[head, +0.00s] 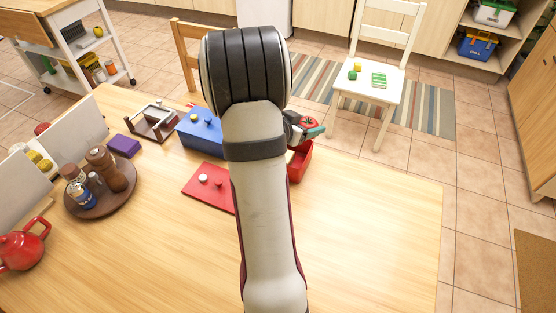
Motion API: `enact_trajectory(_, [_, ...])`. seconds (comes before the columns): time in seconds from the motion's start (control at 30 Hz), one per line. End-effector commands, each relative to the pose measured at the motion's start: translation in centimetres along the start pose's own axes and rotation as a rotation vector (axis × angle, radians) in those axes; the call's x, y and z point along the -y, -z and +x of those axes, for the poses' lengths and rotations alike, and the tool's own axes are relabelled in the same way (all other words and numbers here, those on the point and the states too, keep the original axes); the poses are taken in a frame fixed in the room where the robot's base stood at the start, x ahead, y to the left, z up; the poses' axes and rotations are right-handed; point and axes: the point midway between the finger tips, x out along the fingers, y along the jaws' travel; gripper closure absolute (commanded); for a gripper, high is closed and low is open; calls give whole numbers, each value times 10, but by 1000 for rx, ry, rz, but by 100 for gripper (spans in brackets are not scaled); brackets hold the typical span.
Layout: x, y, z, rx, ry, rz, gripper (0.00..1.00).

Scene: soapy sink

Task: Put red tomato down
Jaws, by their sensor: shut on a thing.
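The red tomato (308,121), with a green top, shows just right of my arm, near the far right part of the wooden table. My gripper (311,129) is shut on it, with a teal finger showing beside it. Most of the gripper is hidden behind my own arm. The tomato appears above or just behind an open red box (301,164); I cannot tell its exact height. The left part of that box is hidden by my arm.
Left of my arm on the table (370,230) are a blue box (198,139), a red board (196,190) with knobs, a purple block (124,145) and a round tray (75,208) with shakers. The table's right side is clear. A white chair (375,88) stands beyond.

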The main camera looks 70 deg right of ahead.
Motion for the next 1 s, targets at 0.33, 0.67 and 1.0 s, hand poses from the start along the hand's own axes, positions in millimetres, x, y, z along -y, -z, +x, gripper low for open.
enact_trajectory(0.33, [60,-49,12,3,-14,12,93])
enact_trajectory(0.67, [102,-93,27,5,-20,13,93])
enact_trajectory(1.0, [102,-109,36,3,-18,16,93])
